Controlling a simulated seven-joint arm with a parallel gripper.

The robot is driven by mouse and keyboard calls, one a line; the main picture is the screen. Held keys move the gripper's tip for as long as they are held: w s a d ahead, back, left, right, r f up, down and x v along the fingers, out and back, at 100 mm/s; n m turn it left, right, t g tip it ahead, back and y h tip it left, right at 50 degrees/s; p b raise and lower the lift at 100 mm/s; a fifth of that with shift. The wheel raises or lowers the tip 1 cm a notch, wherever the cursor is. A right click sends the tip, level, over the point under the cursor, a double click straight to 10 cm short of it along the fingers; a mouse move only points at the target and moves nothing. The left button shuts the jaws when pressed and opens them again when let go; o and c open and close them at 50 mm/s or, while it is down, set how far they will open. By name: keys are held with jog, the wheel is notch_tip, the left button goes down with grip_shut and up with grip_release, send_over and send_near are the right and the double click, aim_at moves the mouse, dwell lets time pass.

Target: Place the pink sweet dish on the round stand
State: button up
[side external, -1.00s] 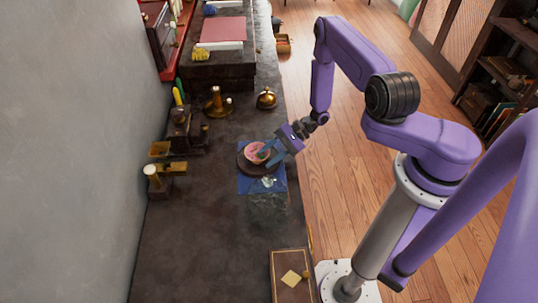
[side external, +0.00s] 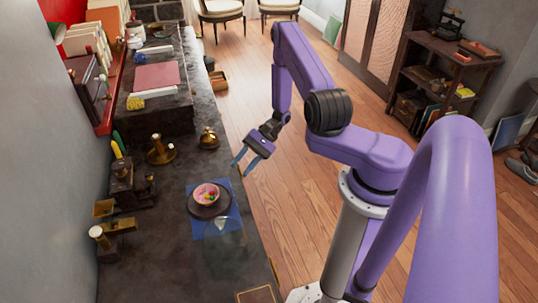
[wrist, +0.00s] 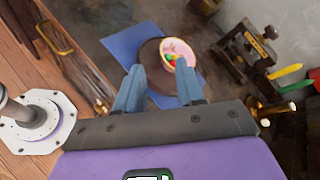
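The pink sweet dish (side external: 201,190), with small colored sweets in it, sits upright on the dark round stand (side external: 194,211). In the wrist view the dish (wrist: 177,46) rests toward one side of the stand (wrist: 147,53), apparently within its edge. The stand lies on a blue mat (side external: 203,229). My gripper (side external: 242,169) is open and empty, above and to the right of the dish, clear of it and near the counter's edge. Its two blue fingers (wrist: 158,72) are spread in the wrist view, with nothing between them.
A brass bell (side external: 208,139) and a brass candlestick-like piece (side external: 161,151) stand behind the mat. A dark wooden device (side external: 122,182) and brass pieces (side external: 115,226) line the left. A clear glass object (side external: 222,232) seems to stand at the mat's front.

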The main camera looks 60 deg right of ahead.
jog(key=s+a+r+n+g+h, duration=0.4)
jog(key=a+r+n+g+h, duration=0.45)
jog(key=r+n, duration=0.5)
jog(key=s+a+r+n+t+h, duration=0.1)
jog(key=s+r+n+t+h, duration=0.1)
jog(key=s+r+n, duration=0.4)
jog(key=s+a+r+n+t+h, duration=0.1)
jog(key=s+r+n+t, duration=0.2)
jog(key=s, duration=0.8)
notch_tip(320, 180, up, 3)
jog(key=n, duration=0.3)
jog(key=shift+s+a+f+h, duration=0.15)
jog(key=shift+s+a+h, duration=0.05)
jog(key=shift+h, duration=0.15)
